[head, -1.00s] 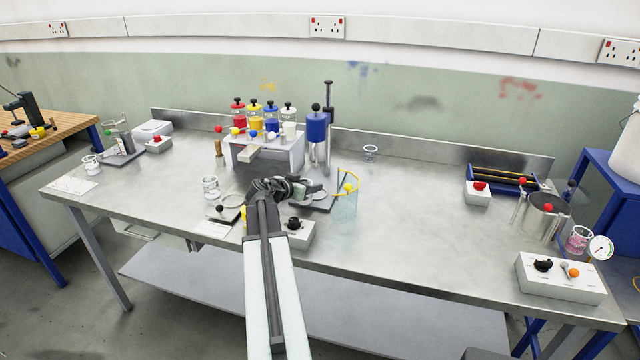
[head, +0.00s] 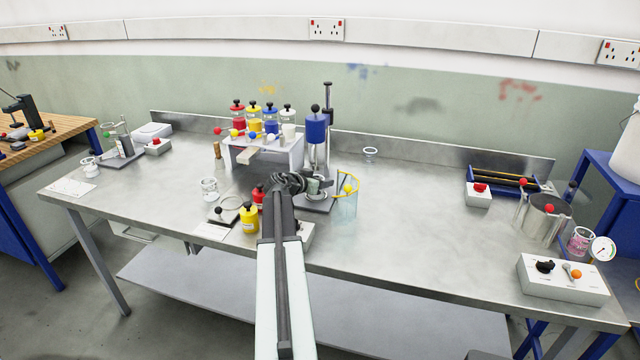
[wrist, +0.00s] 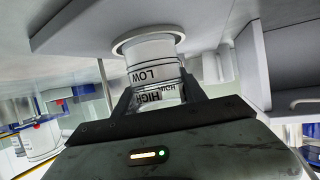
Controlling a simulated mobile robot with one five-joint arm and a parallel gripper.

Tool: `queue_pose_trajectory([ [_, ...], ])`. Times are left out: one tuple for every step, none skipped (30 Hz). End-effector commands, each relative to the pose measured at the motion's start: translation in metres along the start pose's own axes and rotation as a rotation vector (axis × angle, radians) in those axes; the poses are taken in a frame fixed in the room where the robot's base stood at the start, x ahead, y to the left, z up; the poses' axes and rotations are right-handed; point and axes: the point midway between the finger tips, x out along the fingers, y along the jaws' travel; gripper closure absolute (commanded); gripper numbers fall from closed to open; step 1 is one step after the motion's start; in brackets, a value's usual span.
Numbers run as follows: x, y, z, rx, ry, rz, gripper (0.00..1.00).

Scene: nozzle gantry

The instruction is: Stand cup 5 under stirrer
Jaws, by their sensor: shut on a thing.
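My gripper (head: 312,187) is shut on a clear cup with black LOW and HIGH markings (wrist: 152,62), with one finger on each side of it in the wrist view. The cup's number cannot be read. In the head view the cup (head: 314,184) is mostly hidden by my gripper. The stirrer (head: 317,127), a blue motor on an upright post, stands just behind it. The cup is over the grey base plate (head: 318,206) below the motor. In the wrist view the cup's end meets a pale ring at a grey plate (wrist: 75,22); I cannot tell if it touches.
The nozzle gantry (head: 285,152) stands behind left.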

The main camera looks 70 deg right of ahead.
Motion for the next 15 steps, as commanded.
queue_pose_trajectory([
  [0.0009,-0.0002,0.0027,0.000,0.000,0.000,1.00],
  [0.0014,-0.0002,0.0038,0.000,0.000,0.000,1.00],
  [0.0010,-0.0002,0.0031,0.000,0.000,0.000,0.46],
  [0.0008,-0.0003,0.0026,0.000,0.000,0.000,0.38],
  [0.0007,-0.0003,0.0025,0.000,0.000,0.000,0.30],
  [0.0007,-0.0004,0.0025,0.000,0.000,0.000,0.30],
  [0.0006,-0.0004,0.0025,0.000,0.000,0.000,0.30],
  [0.0006,-0.0004,0.0025,0.000,0.000,0.000,0.30],
  [0.0006,-0.0004,0.0025,0.000,0.000,0.000,0.30],
  [0.0005,-0.0004,0.0025,0.000,0.000,-0.001,0.30],
  [0.0005,-0.0005,0.0025,0.000,0.000,-0.001,0.30],
  [0.0005,-0.0005,0.0025,0.000,0.000,-0.001,0.30],
  [0.0004,-0.0005,0.0024,0.000,0.000,-0.001,0.30],
  [0.0001,-0.0006,0.0017,0.000,0.000,-0.001,0.30],
  [-0.0008,-0.0006,-0.0004,0.000,0.000,-0.001,0.30],
])
